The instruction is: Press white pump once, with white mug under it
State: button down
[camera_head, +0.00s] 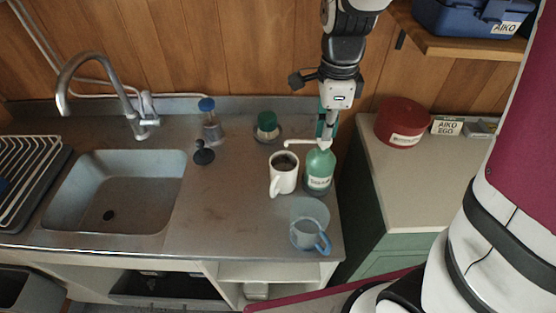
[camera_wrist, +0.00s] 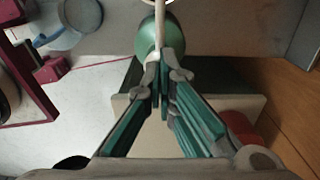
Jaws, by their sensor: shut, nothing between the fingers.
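The white pump (camera_head: 308,142) tops a green bottle (camera_head: 319,170) with a pale label, upright at the right end of the counter. Its spout points left, and its tip appears above the white mug (camera_head: 283,181). The mug stands upright just left of the bottle, handle toward the front, with something dark inside. My gripper (camera_head: 325,141) is shut and empty, pointing down right at the pump head. In the wrist view the closed fingertips (camera_wrist: 164,60) overlap the pump head, with the spout (camera_wrist: 160,22) and green bottle (camera_wrist: 147,38) beyond. I cannot tell whether they touch.
A clear cup with a blue handle (camera_head: 322,244) stands in front of the bottle. Behind are a green-topped item (camera_head: 267,121), a blue-capped jar (camera_head: 208,108) and a black stopper-like item (camera_head: 203,153). The sink (camera_head: 120,190) is left; a red tin (camera_head: 401,122) is right.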

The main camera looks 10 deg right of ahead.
jog(key=shift+f, duration=0.2)
jog(key=shift+r+p, duration=1.45)
jog(key=shift+r, duration=0.2)
notch_tip(320, 180, up, 2)
jog(key=shift+s+r+p, duration=0.1)
jog(key=shift+r+p, duration=0.05)
jog(key=shift+p, duration=0.7)
jog(key=shift+r+p, duration=1.1)
jog(key=shift+r, duration=0.75)
jog(key=shift+r, duration=0.1)
